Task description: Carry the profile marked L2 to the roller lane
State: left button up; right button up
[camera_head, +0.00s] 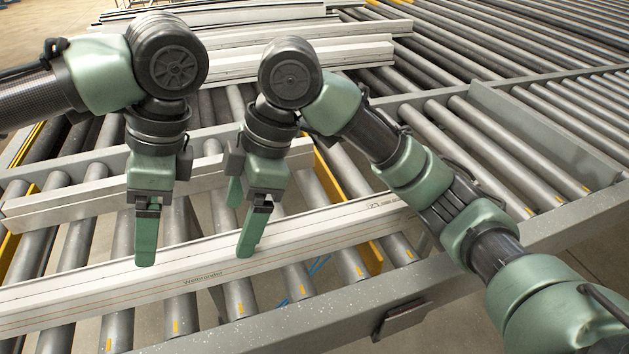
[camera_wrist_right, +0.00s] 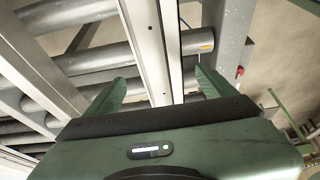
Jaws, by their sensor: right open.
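A long pale profile (camera_head: 190,277) lies slantwise across the front rollers. Small print shows on its face and a mark near its right end, too small to read surely as L2. My right gripper (camera_head: 240,229) is open just above it, its near finger overlapping the profile in the head view. In the right wrist view, the profile (camera_wrist_right: 152,45) runs between the spread fingers of the right gripper (camera_wrist_right: 160,88), with nothing gripped. My left gripper (camera_head: 147,236) hangs over the same profile farther left; only one finger shows clearly, so its opening is unclear.
A second pale profile (camera_head: 100,200) lies behind on the rollers. More long profiles (camera_head: 290,62) are stacked at the back. Roller lanes (camera_head: 480,145) fill the right, with an upright grey plate (camera_head: 545,130) among them. Yellow bars (camera_head: 372,258) stand between rollers. A grey rail (camera_head: 320,320) edges the front.

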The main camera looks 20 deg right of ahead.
jog(key=shift+v, duration=2.15)
